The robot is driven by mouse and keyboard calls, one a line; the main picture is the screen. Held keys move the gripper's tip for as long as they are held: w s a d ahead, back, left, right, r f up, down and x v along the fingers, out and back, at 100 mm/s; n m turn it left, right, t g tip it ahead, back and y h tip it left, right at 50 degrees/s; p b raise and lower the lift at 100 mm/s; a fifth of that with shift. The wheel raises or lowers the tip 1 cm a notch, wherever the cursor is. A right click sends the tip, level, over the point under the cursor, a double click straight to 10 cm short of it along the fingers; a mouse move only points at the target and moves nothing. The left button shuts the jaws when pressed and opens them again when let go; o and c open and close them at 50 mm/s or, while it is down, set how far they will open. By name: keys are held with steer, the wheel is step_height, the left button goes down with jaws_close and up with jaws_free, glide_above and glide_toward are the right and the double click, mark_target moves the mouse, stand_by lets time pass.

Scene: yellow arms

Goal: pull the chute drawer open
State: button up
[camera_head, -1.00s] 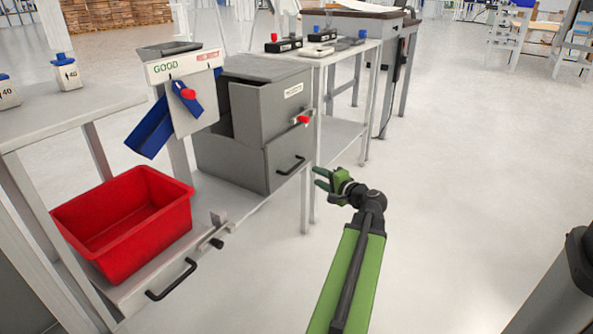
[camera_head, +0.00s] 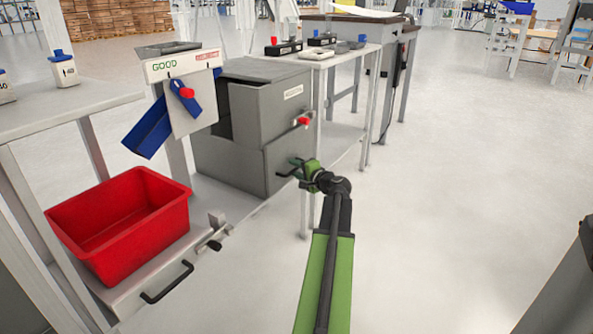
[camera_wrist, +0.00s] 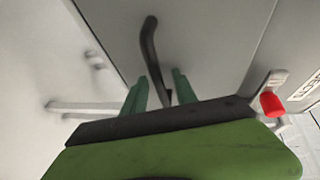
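The grey cabinet (camera_head: 240,165) has a lower drawer front (camera_head: 272,178) with a black bar handle (camera_head: 287,172). The drawer front looks flush with the cabinet. My gripper (camera_head: 299,168) is right at this handle. In the wrist view my gripper (camera_wrist: 160,86) has its two green fingers apart, with the black handle (camera_wrist: 151,45) running down between them. I see no clear contact of either finger with the handle. The handle's lower end is partly hidden behind the gripper body.
A red knob (camera_head: 303,122) sticks out just above the handle. To the left are a blue chute (camera_head: 150,128) under a "GOOD" sign, a red bin (camera_head: 120,222), and another black handle (camera_head: 167,282). A table leg (camera_head: 304,200) stands close by. Floor to the right is clear.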

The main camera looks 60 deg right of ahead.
jaws_close()
stand_by(1.3)
